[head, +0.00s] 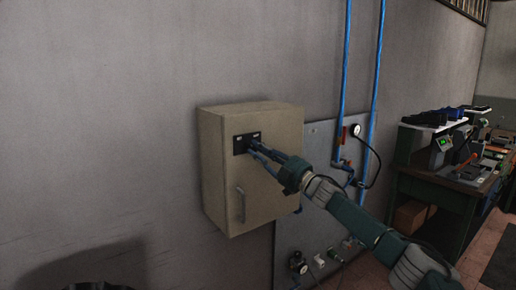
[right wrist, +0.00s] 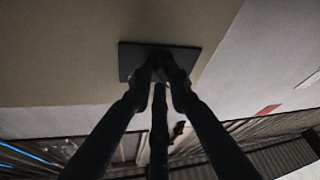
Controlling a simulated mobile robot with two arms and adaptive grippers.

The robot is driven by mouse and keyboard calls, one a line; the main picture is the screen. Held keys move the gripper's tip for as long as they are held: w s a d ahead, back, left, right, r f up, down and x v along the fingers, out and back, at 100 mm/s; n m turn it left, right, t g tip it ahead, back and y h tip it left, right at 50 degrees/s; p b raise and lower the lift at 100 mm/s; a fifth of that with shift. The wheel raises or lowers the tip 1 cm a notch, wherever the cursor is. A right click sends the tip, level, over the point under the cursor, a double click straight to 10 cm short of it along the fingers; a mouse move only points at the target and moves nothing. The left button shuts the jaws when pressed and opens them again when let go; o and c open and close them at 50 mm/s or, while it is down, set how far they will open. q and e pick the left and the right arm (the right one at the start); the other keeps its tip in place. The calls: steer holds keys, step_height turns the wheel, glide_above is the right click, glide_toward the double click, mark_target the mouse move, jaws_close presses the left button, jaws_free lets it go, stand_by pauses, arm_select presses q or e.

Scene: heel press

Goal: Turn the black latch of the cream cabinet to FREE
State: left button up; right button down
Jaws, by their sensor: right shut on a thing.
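The cream cabinet (head: 222,170) hangs on the grey wall with its door shut and a vertical bar handle (head: 240,205) low on the door. Near the top of the door is the black latch plate (head: 237,147), with small pale labels too small to read. My right gripper (head: 250,146) reaches in from the right, its fingers shut on the latch at the plate. In the right wrist view the fingertips (right wrist: 162,72) meet in front of the dark plate (right wrist: 130,58). The fingers hide most of the latch, so I cannot tell its turn. My left gripper is not in view.
A grey panel (head: 320,222) with blue pipes (head: 346,70), a gauge (head: 355,130) and valves stands right of the cabinet. A green workbench (head: 445,190) with equipment stands farther right. The wall left of the cabinet is clear.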

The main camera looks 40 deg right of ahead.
steer(key=shift+n+y, duration=0.3)
steer(key=shift+n, duration=0.4)
steer(key=shift+n+g, duration=0.3)
steer(key=shift+g, duration=0.1)
steer(key=c, duration=1.6)
jaws_free()
steer(key=shift+c, duration=0.2)
steer(key=v, duration=1.2)
steer(key=shift+w+d+f, duration=0.1)
steer(key=shift+f, duration=0.05)
